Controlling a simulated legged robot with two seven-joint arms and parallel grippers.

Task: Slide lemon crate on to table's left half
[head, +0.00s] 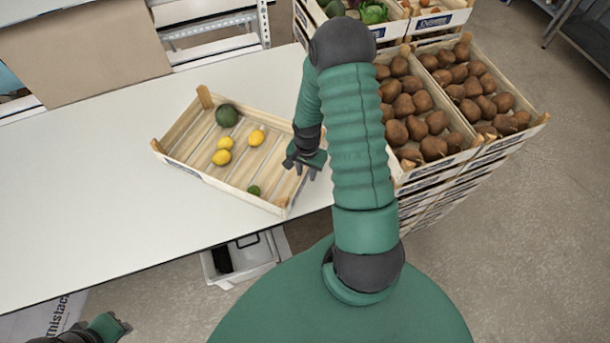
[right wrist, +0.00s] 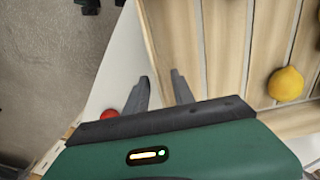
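The lemon crate (head: 180,172), a shallow pale wooden crate, sits at an angle on the white table (head: 70,180), near its right end. It holds three lemons (head: 256,138), a dark green round fruit (head: 227,115) and a small green one (head: 254,190). My right gripper (head: 305,160) is at the crate's right side. In the right wrist view its fingers (right wrist: 160,90) are apart, one over white surface, the other over the crate's wall (right wrist: 175,50); contact is unclear. My left gripper (head: 118,324) is low at the left, away from the crate; its fingers are unclear.
The table's left half is clear. Stacked crates of brown produce (head: 415,115) stand close to the table's right end. A cardboard sheet (head: 90,50) is behind the table. A white bin (head: 240,260) is below the front edge. A small red round thing (right wrist: 109,114) shows near the right gripper.

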